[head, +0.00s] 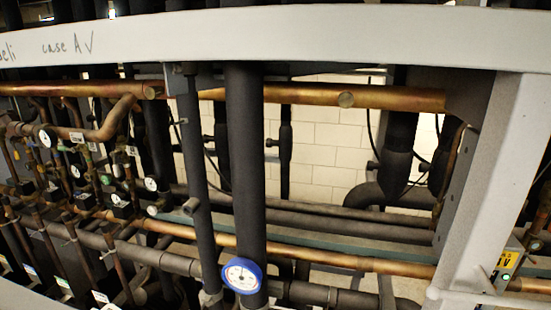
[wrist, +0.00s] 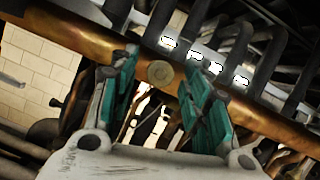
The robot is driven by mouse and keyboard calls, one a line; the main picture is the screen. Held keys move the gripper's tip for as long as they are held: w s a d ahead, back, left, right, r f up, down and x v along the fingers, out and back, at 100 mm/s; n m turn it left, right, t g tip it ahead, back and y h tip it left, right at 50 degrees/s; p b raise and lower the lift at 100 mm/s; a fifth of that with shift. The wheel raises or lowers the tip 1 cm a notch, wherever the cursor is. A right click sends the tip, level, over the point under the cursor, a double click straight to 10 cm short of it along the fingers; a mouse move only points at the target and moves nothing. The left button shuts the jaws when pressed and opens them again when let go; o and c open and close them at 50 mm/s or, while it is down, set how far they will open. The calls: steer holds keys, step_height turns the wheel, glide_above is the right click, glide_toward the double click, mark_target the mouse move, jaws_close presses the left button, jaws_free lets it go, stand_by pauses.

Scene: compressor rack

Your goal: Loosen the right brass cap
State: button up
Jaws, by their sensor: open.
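In the head view, the right brass cap (head: 346,99) is a small round disc on the front of the horizontal copper pipe (head: 400,98), under the pale beam. A second brass cap (head: 150,91) is further left on the same line. In the wrist view, a round brass cap (wrist: 160,73) faces the camera on a copper pipe (wrist: 85,38); which of the two caps it is cannot be told. My gripper (wrist: 163,57) is open, its teal-padded fingers on either side of that cap with gaps visible. My gripper is not seen in the head view.
A pale beam (head: 300,35) crosses above the pipe, and a pale upright post (head: 488,180) stands at right. Dark insulated vertical pipes (head: 245,170) pass nearby, one with a blue-rimmed gauge (head: 242,275). Valves and small gauges crowd the left. A tiled wall (head: 325,150) is behind.

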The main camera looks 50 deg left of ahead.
steer(key=shift+w, duration=0.1)
steer(key=shift+c, duration=0.6)
jaws_close()
steer(key=shift+n, duration=0.4)
steer(key=n+g, duration=0.2)
steer(key=n, duration=0.5)
steer(key=n+g+p, duration=0.1)
steer(key=n+g, duration=0.2)
steer(key=n, duration=0.4)
steer(key=r+n+g+p, duration=0.1)
steer(key=n+g, duration=0.2)
steer(key=n, duration=0.3)
steer(key=shift+d+n, duration=0.25)
steer(key=shift+n, duration=0.15)
